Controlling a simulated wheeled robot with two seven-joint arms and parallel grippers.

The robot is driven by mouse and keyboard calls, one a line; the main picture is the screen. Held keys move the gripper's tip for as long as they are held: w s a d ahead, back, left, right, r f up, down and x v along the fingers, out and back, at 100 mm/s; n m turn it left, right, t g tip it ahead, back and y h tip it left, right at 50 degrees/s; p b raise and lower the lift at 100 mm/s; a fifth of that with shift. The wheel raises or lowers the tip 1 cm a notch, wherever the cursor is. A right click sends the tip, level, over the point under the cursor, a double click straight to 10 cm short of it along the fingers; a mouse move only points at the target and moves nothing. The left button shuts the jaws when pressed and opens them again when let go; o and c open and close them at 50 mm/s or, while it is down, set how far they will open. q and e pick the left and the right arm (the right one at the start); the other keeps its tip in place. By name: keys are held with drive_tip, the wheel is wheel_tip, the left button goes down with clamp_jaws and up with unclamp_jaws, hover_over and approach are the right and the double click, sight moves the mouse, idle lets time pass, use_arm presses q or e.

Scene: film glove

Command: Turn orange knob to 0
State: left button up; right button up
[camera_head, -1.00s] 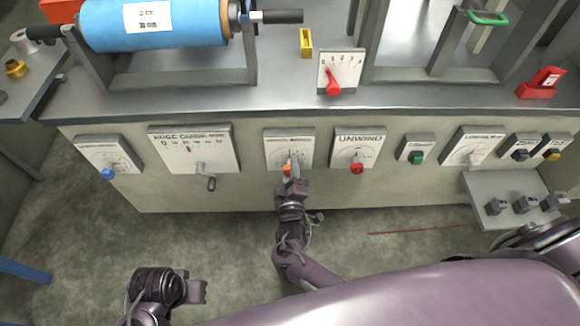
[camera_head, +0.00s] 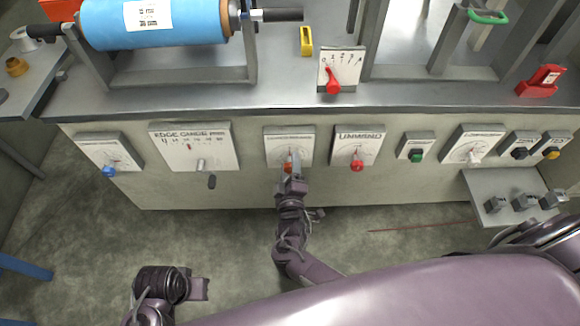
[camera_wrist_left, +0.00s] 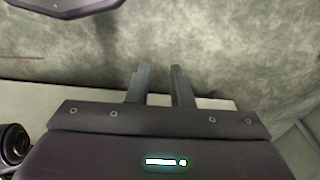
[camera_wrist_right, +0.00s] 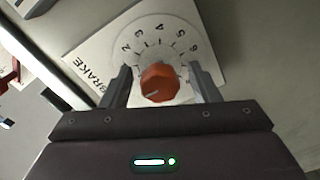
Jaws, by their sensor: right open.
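The orange knob (camera_wrist_right: 158,83) sits on a white round dial on a plate (camera_wrist_right: 92,58) whose visible lettering reads BRAKE. A pale mark on the knob's face points to the lower left in the right wrist view. The knob also shows in the head view (camera_head: 287,167), partly hidden by my gripper. My right gripper (camera_wrist_right: 160,72) is open, with one finger on either side of the knob; I cannot tell whether they touch it. My left gripper (camera_wrist_left: 160,70) is empty, its fingers apart, low over the floor at the left in the head view (camera_head: 203,289).
The red UNWIND knob (camera_head: 357,165) is just right on the same panel. The edge guide crank (camera_head: 211,181) and a blue knob (camera_head: 108,171) are left. A green switch (camera_head: 416,155) and a small shelf (camera_head: 483,184) are right. Floor before the panel is clear.

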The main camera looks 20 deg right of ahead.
drive_tip(key=shift+s, duration=0.15)
use_arm(q)
wheel_tip(320, 180, down, 4)
drive_tip(key=shift+w+a+r+p, duration=0.15)
drive_tip(key=shift+r+p, duration=0.05)
drive_tip(key=shift+p, duration=0.35)
use_arm(e)
drive_tip(key=v, duration=0.7)
drive_tip(key=shift+s, duration=0.25)
drive_tip(key=shift+a, duration=0.1)
